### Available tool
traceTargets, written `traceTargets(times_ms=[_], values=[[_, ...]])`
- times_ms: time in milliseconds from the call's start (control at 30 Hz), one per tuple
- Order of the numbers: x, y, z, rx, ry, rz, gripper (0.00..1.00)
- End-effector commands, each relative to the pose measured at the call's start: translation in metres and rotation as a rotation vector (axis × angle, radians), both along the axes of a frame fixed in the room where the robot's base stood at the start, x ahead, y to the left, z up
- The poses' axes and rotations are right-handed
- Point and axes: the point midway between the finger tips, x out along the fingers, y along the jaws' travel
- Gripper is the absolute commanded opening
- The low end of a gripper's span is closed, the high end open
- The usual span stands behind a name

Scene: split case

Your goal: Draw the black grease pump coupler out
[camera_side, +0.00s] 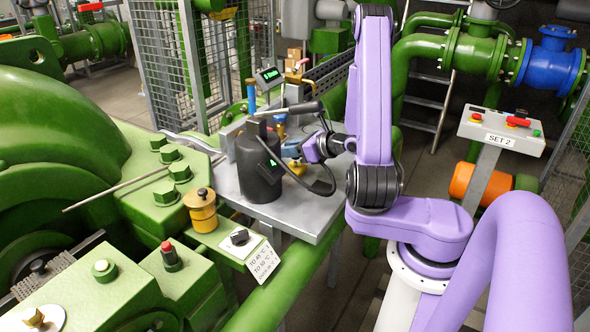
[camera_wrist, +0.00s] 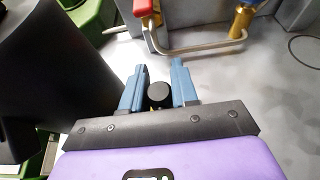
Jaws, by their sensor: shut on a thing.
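The black coupler (camera_wrist: 157,95) shows in the wrist view as a round black end with a little brass below it. It sits between the two blue-grey fingers of my gripper (camera_wrist: 160,78), which are shut on it. In the side view my gripper (camera_side: 299,151) is low over the grey bench, just right of the black canister (camera_side: 262,178). A black hose (camera_side: 331,180) loops near my wrist there. The coupler itself is too small and covered to make out in the side view, and I cannot tell how deep it sits.
The large black canister (camera_wrist: 40,75) stands close on the left in the wrist view. A lever handle (camera_side: 297,108) sticks out above the canister.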

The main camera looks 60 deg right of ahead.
Motion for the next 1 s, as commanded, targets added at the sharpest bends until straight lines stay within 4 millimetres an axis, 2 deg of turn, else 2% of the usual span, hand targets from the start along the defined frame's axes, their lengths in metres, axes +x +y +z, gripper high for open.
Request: traceTargets(times_ms=[600,1000], values=[[0.000,0.000,0.021,-0.001,0.000,0.000,0.00],[0.000,0.000,0.023,0.000,0.001,0.000,0.00]])
